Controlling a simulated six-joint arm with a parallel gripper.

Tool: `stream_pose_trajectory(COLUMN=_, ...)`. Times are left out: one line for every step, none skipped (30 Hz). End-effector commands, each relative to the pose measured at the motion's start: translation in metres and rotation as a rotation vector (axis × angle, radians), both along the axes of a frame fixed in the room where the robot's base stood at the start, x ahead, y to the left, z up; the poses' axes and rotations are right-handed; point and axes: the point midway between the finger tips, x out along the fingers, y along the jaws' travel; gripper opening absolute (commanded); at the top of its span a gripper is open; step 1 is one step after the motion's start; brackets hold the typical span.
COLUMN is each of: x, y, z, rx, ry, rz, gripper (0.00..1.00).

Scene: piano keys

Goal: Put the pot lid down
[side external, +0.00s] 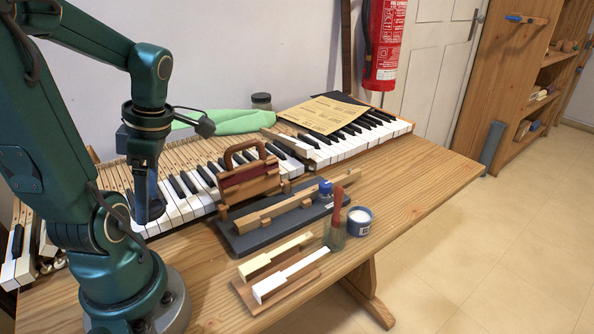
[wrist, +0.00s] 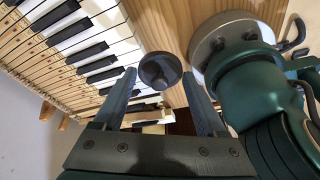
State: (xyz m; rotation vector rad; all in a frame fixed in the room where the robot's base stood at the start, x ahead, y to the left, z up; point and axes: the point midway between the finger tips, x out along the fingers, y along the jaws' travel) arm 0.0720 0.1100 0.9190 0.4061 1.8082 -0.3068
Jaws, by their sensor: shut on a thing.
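The pot lid (wrist: 160,70) is a dark, round disc with a small raised knob, seen between my fingertips in the wrist view. My gripper (side external: 150,208) is shut on it and points down; the gripper also shows in the wrist view (wrist: 160,86). In the side view my gripper is over the left part of the keyboard's front edge, and the lid is mostly hidden by the fingers. I cannot tell how far the lid is above the table. A small blue round pot (side external: 361,221) with a pale top stands at the table's right front.
White and black piano keys (side external: 190,207) lie behind my gripper. A dark board with a wooden bar (side external: 283,207), a red-brown handled block (side external: 250,181), a glass jar (side external: 335,235) and loose keys (side external: 287,277) stand to the right. The table's far right (side external: 430,172) is clear.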

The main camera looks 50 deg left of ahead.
Motion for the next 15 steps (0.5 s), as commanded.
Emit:
stream_pose_trajectory(x=0.005, y=-0.005, z=-0.004, rx=-0.004, ry=0.003, rz=-0.012, gripper=0.22)
stream_pose_trajectory(x=0.007, y=-0.009, z=-0.007, rx=-0.003, ry=0.004, rz=-0.013, gripper=0.22)
stream_pose_trajectory(x=0.011, y=-0.012, z=-0.010, rx=-0.005, ry=0.004, rz=-0.014, gripper=0.22)
stream_pose_trajectory(x=0.014, y=-0.015, z=-0.012, rx=-0.005, ry=0.004, rz=-0.014, gripper=0.22)
stream_pose_trajectory(x=0.017, y=-0.018, z=-0.015, rx=-0.005, ry=0.004, rz=-0.014, gripper=0.22)
stream_pose_trajectory(x=0.021, y=-0.022, z=-0.018, rx=-0.004, ry=0.005, rz=-0.015, gripper=0.22)
stream_pose_trajectory(x=0.024, y=-0.025, z=-0.020, rx=-0.003, ry=0.005, rz=-0.015, gripper=0.22)
stream_pose_trajectory(x=0.027, y=-0.028, z=-0.023, rx=-0.003, ry=0.006, rz=-0.015, gripper=0.22)
stream_pose_trajectory(x=0.031, y=-0.032, z=-0.027, rx=-0.003, ry=0.006, rz=-0.016, gripper=0.22)
stream_pose_trajectory(x=0.034, y=-0.035, z=-0.029, rx=-0.003, ry=0.006, rz=-0.015, gripper=0.22)
stream_pose_trajectory(x=0.037, y=-0.038, z=-0.032, rx=-0.003, ry=0.007, rz=-0.015, gripper=0.22)
stream_pose_trajectory(x=0.041, y=-0.043, z=-0.035, rx=-0.003, ry=0.007, rz=-0.015, gripper=0.22)
stream_pose_trajectory(x=0.045, y=-0.046, z=-0.038, rx=-0.003, ry=0.007, rz=-0.015, gripper=0.22)
stream_pose_trajectory(x=0.048, y=-0.049, z=-0.041, rx=-0.003, ry=0.007, rz=-0.015, gripper=0.22)
stream_pose_trajectory(x=0.053, y=-0.054, z=-0.045, rx=-0.003, ry=0.006, rz=-0.014, gripper=0.22)
